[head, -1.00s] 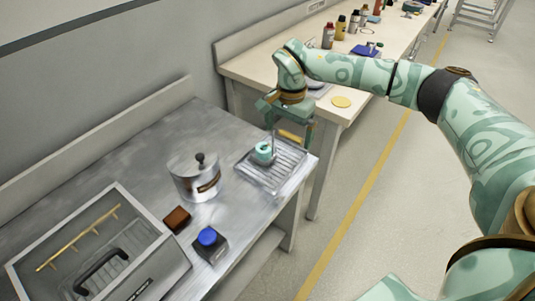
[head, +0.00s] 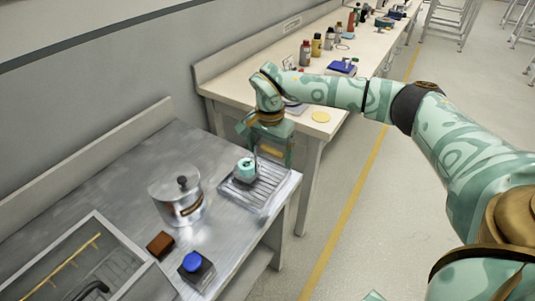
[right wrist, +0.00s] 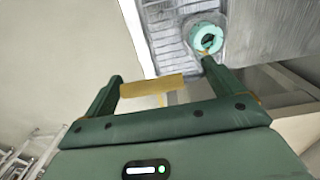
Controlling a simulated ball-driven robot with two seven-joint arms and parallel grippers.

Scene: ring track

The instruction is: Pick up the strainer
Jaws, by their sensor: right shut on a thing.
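My right gripper (head: 268,150) is low over the ribbed metal tray (head: 270,190) at the right end of the steel bench. A tan bar (right wrist: 152,87) shows between its two fingers in the right wrist view; it appears to be part of the strainer, whose full shape I cannot make out. The gripper is shut on it. A small teal round thing with a hollow top (head: 246,168) stands on the tray beside the fingers. It also shows in the right wrist view (right wrist: 208,30), close to the right fingertip. My left gripper is not in view.
A steel lidded pot (head: 172,205) stands left of the tray. A brown block (head: 160,244) and a dark box with a blue top (head: 195,265) lie in front of it. An open-topped grey container (head: 120,240) fills the lower left. A second bench with bottles (head: 305,55) is behind.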

